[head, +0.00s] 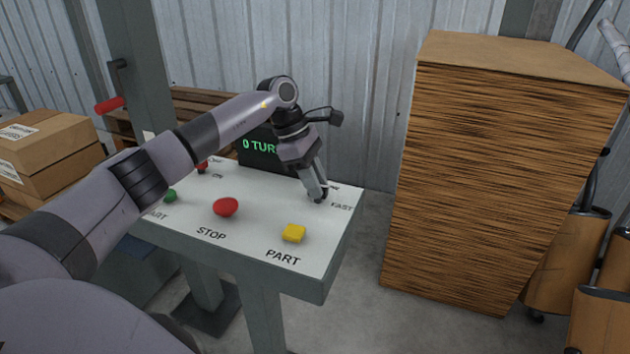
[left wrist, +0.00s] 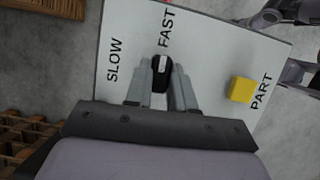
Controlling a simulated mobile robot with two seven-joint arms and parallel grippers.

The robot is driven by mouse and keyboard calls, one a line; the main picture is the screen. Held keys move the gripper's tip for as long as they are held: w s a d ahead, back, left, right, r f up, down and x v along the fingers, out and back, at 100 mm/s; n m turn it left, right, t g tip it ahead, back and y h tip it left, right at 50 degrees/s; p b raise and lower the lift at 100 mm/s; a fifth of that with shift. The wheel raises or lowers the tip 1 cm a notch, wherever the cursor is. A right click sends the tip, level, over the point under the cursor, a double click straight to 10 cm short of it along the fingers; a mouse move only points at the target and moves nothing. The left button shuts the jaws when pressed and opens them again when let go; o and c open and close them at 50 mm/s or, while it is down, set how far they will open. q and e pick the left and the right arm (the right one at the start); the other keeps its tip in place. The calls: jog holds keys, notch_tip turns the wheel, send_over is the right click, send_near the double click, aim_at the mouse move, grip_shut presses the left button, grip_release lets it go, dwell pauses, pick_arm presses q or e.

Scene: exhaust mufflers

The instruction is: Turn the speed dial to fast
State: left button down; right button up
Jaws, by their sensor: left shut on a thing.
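The speed dial is a black knob (left wrist: 161,76) with a white stripe, on the pale panel between the SLOW label (left wrist: 114,60) and the FAST label (left wrist: 165,28) in the left wrist view. The stripe lies on the upper part of the knob and points roughly at FAST. My left gripper (left wrist: 161,88) is shut on the dial, one finger on each side. In the head view my left gripper (head: 320,198) reaches down to the panel's far right corner, and its fingers hide most of the dial.
The panel (head: 262,225) also bears a red STOP button (head: 226,207), a yellow PART button (head: 294,233), a green button (head: 170,196) and a display (head: 259,150) behind. A tall wood-grain block (head: 495,180) stands right of the panel. Cardboard boxes (head: 45,150) are at left.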

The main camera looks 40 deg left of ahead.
pick_arm(q)
jog(key=shift+s+f+m+g, duration=0.15)
jog(key=shift+f+m+g, duration=0.15)
jog(key=shift+m, duration=0.1)
jog(key=c, duration=1)
grip_release()
jog(key=shift+o, duration=0.2)
jog(key=shift+r, duration=0.15)
jog(key=shift+r, duration=0.1)
jog(key=shift+a+r, duration=0.15)
jog(key=shift+r, duration=0.1)
jog(key=v, duration=0.6)
jog(key=shift+b, duration=0.4)
jog(key=shift+r, duration=0.15)
